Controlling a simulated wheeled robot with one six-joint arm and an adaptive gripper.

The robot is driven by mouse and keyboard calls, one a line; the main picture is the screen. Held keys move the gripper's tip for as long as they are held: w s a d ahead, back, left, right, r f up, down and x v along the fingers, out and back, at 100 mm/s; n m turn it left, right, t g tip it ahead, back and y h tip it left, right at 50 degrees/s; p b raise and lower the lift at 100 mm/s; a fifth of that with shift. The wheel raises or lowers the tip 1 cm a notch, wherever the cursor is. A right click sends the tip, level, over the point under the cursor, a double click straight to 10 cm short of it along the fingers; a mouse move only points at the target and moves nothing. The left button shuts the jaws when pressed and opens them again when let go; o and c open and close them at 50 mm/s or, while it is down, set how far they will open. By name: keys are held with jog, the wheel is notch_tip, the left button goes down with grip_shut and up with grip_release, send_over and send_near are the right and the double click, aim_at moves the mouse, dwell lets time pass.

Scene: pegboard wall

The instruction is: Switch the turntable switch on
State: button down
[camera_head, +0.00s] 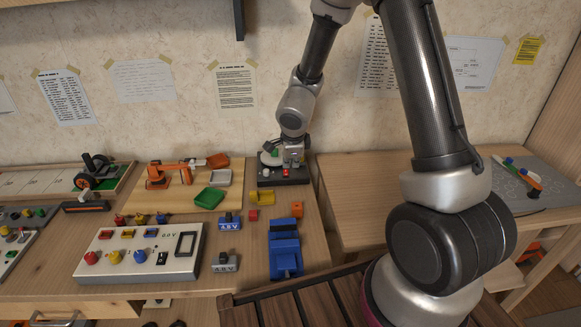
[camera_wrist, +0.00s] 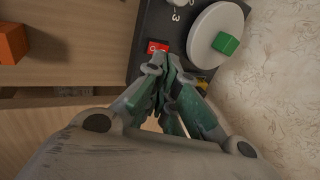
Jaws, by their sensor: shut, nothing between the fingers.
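The turntable is a dark box (camera_head: 270,180) at the back of the bench by the wall; its dark base also shows in the wrist view (camera_wrist: 150,22). In the wrist view it carries a white round disc (camera_wrist: 207,27) with a green block (camera_wrist: 226,44) on it. A red switch (camera_wrist: 157,47) sits on the base left of the disc; it shows as a small red spot in the head view (camera_head: 286,172). My gripper (camera_wrist: 161,65) is shut and empty, its fingertips right beside the red switch. I cannot tell if they touch it. The switch's position is unclear.
A white control panel (camera_head: 140,268) with colored knobs stands at the front left. A blue vise-like block (camera_head: 285,250) lies at the front right of the bench. Bare wood (camera_head: 350,190) lies to the right.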

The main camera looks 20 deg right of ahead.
aim_at(291, 175)
jog(key=shift+x, duration=1.65)
jog(key=shift+w+f, duration=0.25)
jog(key=shift+s, duration=0.1)
jog(key=shift+s+a+f, duration=0.1)
jog(key=shift+s+f, duration=0.15)
jog(key=shift+s, duration=0.6)
jog(key=shift+w, duration=0.1)
